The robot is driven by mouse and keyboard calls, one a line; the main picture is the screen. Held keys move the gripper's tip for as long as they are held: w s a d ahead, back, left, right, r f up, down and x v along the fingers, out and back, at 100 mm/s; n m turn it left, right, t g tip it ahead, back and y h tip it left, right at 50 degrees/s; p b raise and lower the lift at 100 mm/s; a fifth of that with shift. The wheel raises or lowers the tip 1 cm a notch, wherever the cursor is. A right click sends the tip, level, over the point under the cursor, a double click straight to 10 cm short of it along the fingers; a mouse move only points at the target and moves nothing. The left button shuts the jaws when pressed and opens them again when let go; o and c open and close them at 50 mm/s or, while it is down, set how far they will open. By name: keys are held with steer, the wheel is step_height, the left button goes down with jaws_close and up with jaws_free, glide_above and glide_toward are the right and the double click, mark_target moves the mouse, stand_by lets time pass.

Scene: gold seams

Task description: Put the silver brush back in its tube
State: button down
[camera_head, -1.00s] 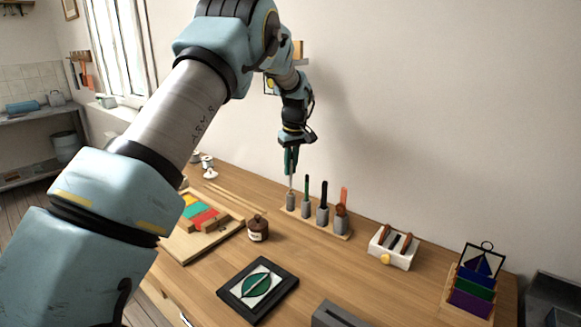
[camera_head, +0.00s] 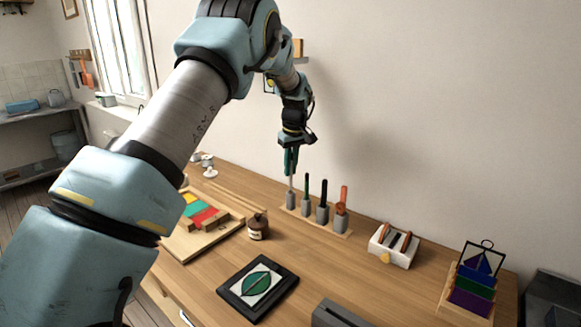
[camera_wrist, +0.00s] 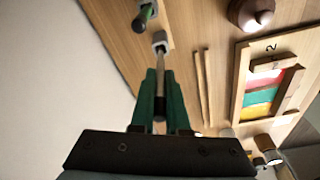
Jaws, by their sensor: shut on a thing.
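My gripper (camera_head: 290,172) is shut on the silver brush (camera_head: 291,184), a thin pale rod that points down from the green fingers. It is held upright over the leftmost grey tube (camera_head: 291,200) in the wooden rack. In the wrist view the brush (camera_wrist: 160,78) shows between the fingertips (camera_wrist: 160,72), with its lower end at the mouth of the tube (camera_wrist: 160,42). I cannot tell whether the end is inside the tube or just above it.
Right of that tube, the rack (camera_head: 346,235) holds tubes with a green tool (camera_head: 307,184), a black tool (camera_head: 324,191) and an orange tool (camera_head: 344,193). A brown jar (camera_head: 257,229) and a wooden tray (camera_head: 187,243) of coloured pieces stand in front. A white holder (camera_head: 392,248) is farther right.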

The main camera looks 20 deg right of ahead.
mark_target(290, 184)
steer(key=shift+f+b, duration=1.1)
steer(key=shift+f, duration=1.45)
stand_by(0.6)
steer(key=c, duration=0.8)
jaws_free()
steer(key=shift+c, duration=0.2)
steer(key=shift+o, duration=0.4)
steer(key=o, duration=0.4)
steer(key=shift+r, duration=0.1)
steer(key=shift+r+p, duration=2.25)
steer(key=shift+r, duration=1.25)
